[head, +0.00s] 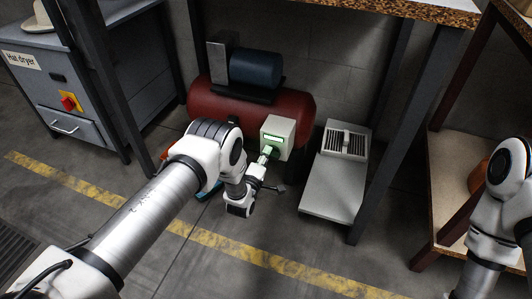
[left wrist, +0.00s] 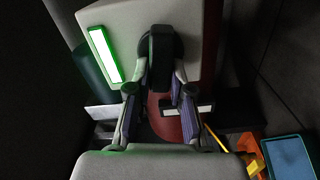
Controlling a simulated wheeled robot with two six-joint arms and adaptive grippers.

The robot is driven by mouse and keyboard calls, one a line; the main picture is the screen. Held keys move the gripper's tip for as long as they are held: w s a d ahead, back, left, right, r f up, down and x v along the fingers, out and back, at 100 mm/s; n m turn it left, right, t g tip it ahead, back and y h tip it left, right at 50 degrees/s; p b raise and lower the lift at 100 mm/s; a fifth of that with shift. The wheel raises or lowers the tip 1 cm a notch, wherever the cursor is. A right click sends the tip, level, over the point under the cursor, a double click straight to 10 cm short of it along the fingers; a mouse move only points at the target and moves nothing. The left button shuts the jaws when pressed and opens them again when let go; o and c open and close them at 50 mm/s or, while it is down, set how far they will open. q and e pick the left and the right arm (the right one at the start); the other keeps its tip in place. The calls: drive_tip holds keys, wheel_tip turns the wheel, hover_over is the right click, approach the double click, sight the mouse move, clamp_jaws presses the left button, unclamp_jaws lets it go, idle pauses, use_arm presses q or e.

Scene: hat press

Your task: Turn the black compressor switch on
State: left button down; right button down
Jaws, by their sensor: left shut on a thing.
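The red compressor (head: 240,105) with a blue motor on top lies under the table. A pale control box (head: 278,125) is on its front, with a panel (head: 274,138) lit green. In the left wrist view the green-lit strip (left wrist: 103,54) is left of the black switch (left wrist: 160,45), whose lever points toward my gripper. My left gripper (head: 267,157) is at the box's front. In the left wrist view its fingers (left wrist: 160,88) are shut on the switch's lever, one finger at each side. The switch is hidden in the head view. My right gripper is out of view.
A grey pedal unit (head: 334,186) stands right of the compressor, beside a dark table leg. A grey cabinet labelled "Hat dryer" (head: 60,90) stands at left. A wooden shelf (head: 455,190) is at right. A blue tray (left wrist: 290,158) lies on the floor. Yellow-marked floor in front is mostly clear.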

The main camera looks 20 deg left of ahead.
use_arm(q)
drive_tip(key=shift+f+n, duration=0.2)
drive_tip(key=shift+n, duration=0.9)
drive_tip(key=c, duration=1)
unclamp_jaws()
drive_tip(key=shift+c, duration=0.2)
drive_tip(key=s, duration=1.2)
drive_tip(key=shift+a, duration=0.2)
